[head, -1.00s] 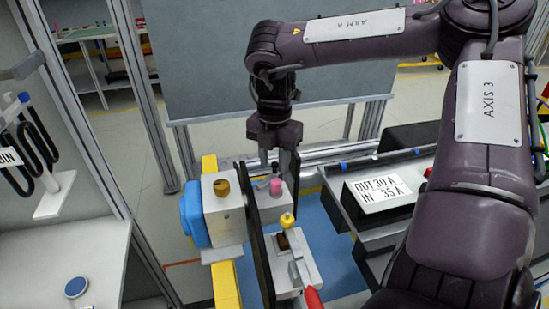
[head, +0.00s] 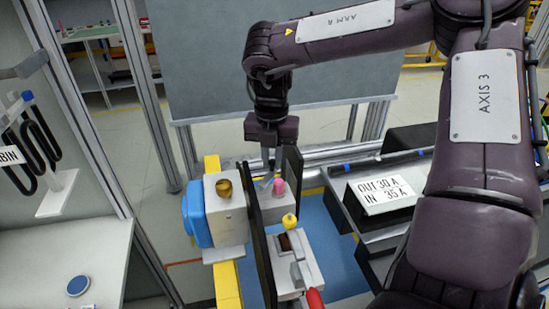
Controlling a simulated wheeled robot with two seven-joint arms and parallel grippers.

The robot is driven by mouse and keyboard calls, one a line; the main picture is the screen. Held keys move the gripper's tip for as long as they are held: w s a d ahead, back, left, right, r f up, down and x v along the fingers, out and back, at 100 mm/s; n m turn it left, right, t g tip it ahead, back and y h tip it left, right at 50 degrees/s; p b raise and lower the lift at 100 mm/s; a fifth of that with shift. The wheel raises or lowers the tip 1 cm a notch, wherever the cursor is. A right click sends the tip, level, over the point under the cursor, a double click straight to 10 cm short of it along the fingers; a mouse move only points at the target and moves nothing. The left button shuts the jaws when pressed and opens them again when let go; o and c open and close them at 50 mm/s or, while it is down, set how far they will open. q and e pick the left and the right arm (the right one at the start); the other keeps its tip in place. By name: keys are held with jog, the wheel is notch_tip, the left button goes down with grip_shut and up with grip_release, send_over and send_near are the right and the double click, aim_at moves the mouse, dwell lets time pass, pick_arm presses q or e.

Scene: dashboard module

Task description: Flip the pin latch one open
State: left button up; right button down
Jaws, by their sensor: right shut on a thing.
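A small pink knob (head: 279,188) stands on a grey block (head: 272,210) at the center of the head view. It appears to be the latch pin, but no label shows which latch is number one. My right gripper (head: 277,179) reaches down from above and is shut on the pink knob, with a finger on either side. The fingers partly hide the knob. A gold knob (head: 224,188) sits on a larger grey block to the left. My left gripper is not in view.
A yellow ball-topped lever (head: 289,221) and a red handle (head: 314,299) stand in front of the pink knob. A dark upright plate (head: 263,258) runs beside them. A blue part (head: 195,215) is at left, a labelled unit (head: 381,193) at right.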

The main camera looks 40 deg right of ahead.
aim_at(271, 162)
jog(key=shift+r, duration=0.1)
jog(key=c, duration=1.4)
grip_release()
jog(key=shift+a, duration=0.1)
notch_tip(271, 162, up, 8)
jog(key=shift+f+b, duration=0.1)
jog(key=shift+b, duration=0.4)
jog(key=shift+f, duration=0.1)
